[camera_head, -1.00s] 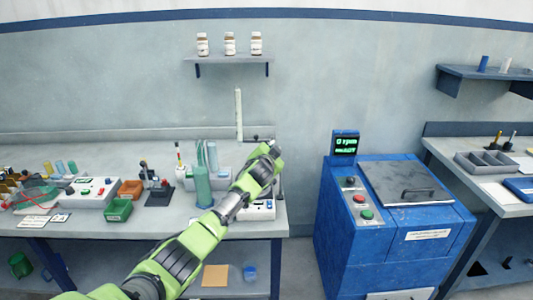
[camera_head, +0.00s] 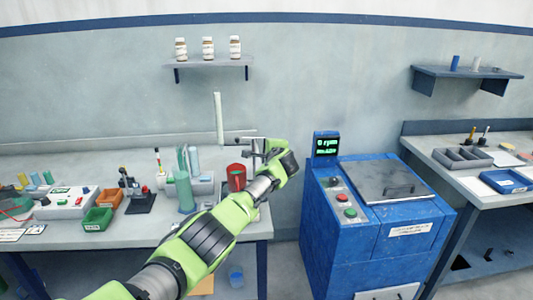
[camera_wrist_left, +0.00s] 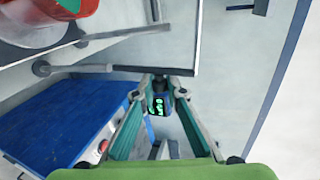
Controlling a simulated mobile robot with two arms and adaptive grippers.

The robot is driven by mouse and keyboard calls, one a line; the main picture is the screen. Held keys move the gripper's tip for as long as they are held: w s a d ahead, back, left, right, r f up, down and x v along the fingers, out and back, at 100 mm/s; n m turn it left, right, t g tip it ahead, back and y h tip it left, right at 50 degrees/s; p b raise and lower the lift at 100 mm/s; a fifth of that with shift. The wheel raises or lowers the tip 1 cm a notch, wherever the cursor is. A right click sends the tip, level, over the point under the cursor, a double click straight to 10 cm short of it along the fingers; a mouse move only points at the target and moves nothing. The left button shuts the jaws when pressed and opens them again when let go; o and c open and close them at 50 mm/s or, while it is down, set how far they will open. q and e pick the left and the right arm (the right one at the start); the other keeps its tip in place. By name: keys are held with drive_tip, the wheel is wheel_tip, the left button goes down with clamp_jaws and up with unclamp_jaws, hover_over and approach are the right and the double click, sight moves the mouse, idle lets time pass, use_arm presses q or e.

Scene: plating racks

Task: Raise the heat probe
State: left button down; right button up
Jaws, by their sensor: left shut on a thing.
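My left gripper (camera_head: 262,152) is at the back right end of the left bench, above and right of a red pot (camera_head: 236,171). It is shut on part of a grey bar assembly (camera_head: 247,140) that I take to be the heat probe. In the left wrist view the fingers (camera_wrist_left: 160,88) close just below a thin dark bar (camera_wrist_left: 100,68), and the exact grip is hard to make out. The red pot also shows at the top left (camera_wrist_left: 50,12). A pale upright stick (camera_head: 218,118) stands left of the gripper. My right gripper is out of view.
A blue machine (camera_head: 375,225) with a lit display (camera_head: 326,145) stands right of the gripper. Green bottles (camera_head: 184,190) stand left of the pot. A wall shelf (camera_head: 213,64) with jars hangs above.

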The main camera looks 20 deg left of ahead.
use_arm(q)
drive_tip(key=shift+w+d+f+m+b, duration=0.25)
drive_tip(key=shift+d+m+b, duration=0.1)
drive_tip(key=shift+m+b, duration=0.35)
drive_tip(key=shift+r+y, duration=0.1)
drive_tip(key=shift+y, duration=0.3)
drive_tip(key=c, duration=2)
unclamp_jaws()
drive_tip(key=shift+d, duration=0.1)
drive_tip(key=shift+v, duration=5.9)
